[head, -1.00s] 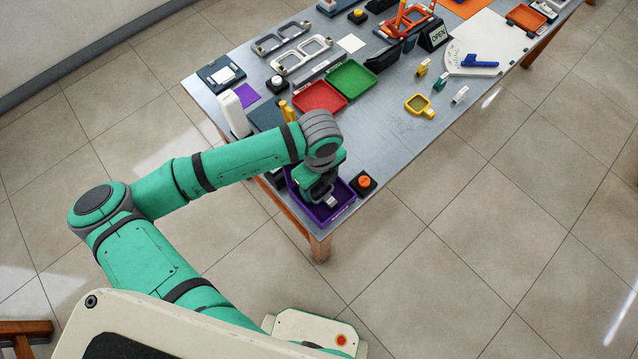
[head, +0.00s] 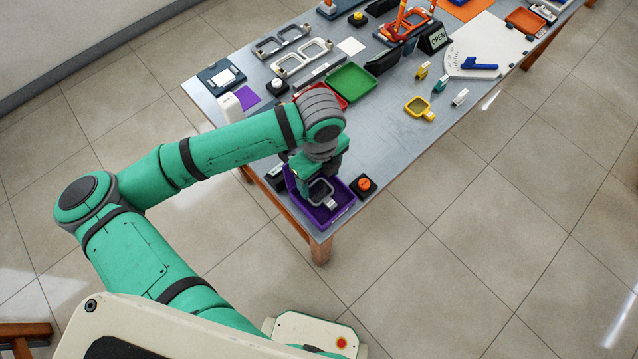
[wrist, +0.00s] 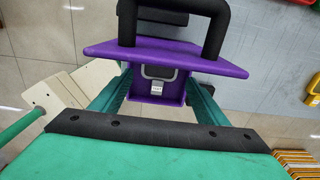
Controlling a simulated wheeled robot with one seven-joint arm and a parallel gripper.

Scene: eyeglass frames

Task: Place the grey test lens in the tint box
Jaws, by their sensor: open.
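The grey test lens (head: 321,193), a rounded grey frame with a small pale tab, lies inside the purple tint box (head: 338,213) at the table's near corner. In the wrist view the lens (wrist: 158,72) shows within the walls of the purple box (wrist: 225,66), its labelled tab towards the palm. My gripper (head: 316,182) is open and empty above the lens, pointing down. It looks apart from the lens. My gripper hides the box's far side in the head view.
An orange button on a dark base (head: 363,185) stands right beside the box. A green tray (head: 352,82), a partly hidden red tray (head: 305,96) and a yellow-framed lens (head: 418,106) lie farther along the table. The table's near edge is close to the box.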

